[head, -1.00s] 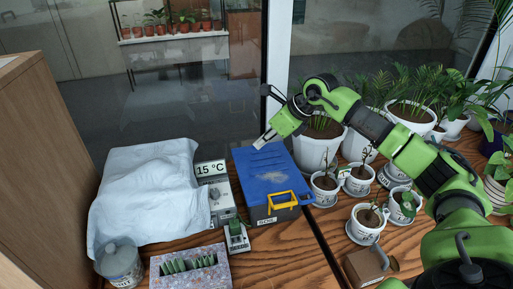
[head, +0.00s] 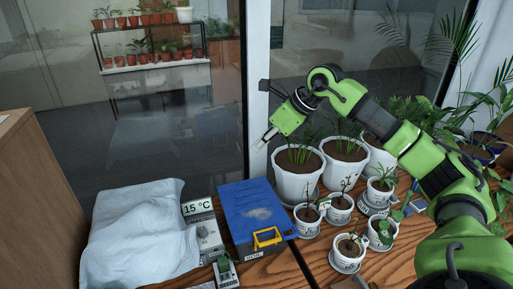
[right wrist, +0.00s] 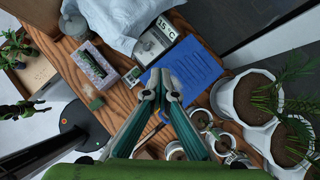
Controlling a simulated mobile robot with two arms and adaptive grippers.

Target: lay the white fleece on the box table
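The white fleece (head: 140,232) lies crumpled on the wooden table at the lower left of the head view. It also shows at the top of the right wrist view (right wrist: 120,20). A dark box with a blue lid and yellow handle (head: 255,212) stands to its right on the table (head: 285,268), past a temperature display (head: 203,228). My right gripper (head: 266,139) hangs in the air above and beyond the box, apart from the fleece. Its fingertips are together with nothing between them, as the right wrist view (right wrist: 162,84) shows. My left gripper is not in view.
Several white pots with plants (head: 298,172) stand right of the box, with small cups (head: 348,250) in front. A seam divides the wooden tabletop right of the box. A wooden cabinet side (head: 35,200) rises at the left; a glass wall is behind.

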